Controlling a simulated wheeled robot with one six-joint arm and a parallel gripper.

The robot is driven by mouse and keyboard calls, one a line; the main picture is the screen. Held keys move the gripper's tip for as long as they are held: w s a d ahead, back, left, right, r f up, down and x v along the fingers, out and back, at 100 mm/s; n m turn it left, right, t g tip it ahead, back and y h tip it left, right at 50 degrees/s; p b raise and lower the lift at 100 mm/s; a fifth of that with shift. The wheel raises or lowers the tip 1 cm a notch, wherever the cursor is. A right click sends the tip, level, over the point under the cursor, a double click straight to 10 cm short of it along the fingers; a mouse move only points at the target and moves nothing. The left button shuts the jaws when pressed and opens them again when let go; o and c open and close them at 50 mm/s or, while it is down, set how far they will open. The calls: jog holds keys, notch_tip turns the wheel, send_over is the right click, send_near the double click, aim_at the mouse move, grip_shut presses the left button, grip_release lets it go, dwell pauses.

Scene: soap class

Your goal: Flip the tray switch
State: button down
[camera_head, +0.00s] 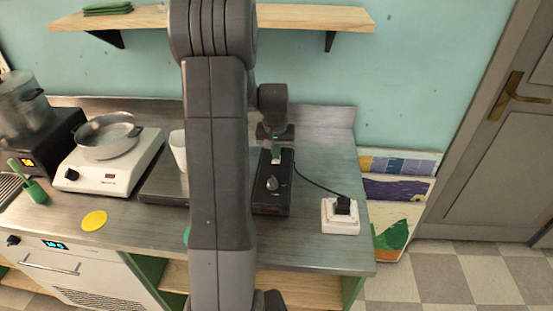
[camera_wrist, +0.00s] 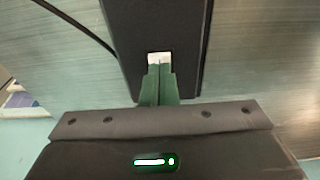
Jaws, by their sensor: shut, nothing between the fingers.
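A black control box (camera_head: 272,204) with a dark knob (camera_head: 272,184) stands on the steel counter, and its top also shows in the wrist view (camera_wrist: 185,25). A small white switch (camera_wrist: 159,57) sits on the box in the wrist view. My gripper (camera_head: 276,157) is over the far end of the box. Its green fingers (camera_wrist: 160,70) are shut with nothing between them, and their tips overlap the near edge of the white switch. I cannot tell whether they touch it. A flat grey tray (camera_head: 163,184) lies left of the box, partly hidden by my arm.
A white socket block (camera_head: 340,218) with a black plug and cable is right of the box. A white cup (camera_head: 178,148) stands behind my arm. A hot plate (camera_head: 105,178) with a pan (camera_head: 108,140) is at left. A shelf (camera_head: 310,18) hangs above.

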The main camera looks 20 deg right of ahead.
jog(key=shift+f+b, duration=0.35)
jog(key=shift+f, duration=0.2)
jog(key=shift+r+p, duration=2.4)
jog(key=shift+r, duration=1.2)
jog(key=shift+f, duration=0.1)
notch_tip(320, 180, down, 7)
jog(key=b, duration=0.5)
jog(key=shift+r, duration=0.25)
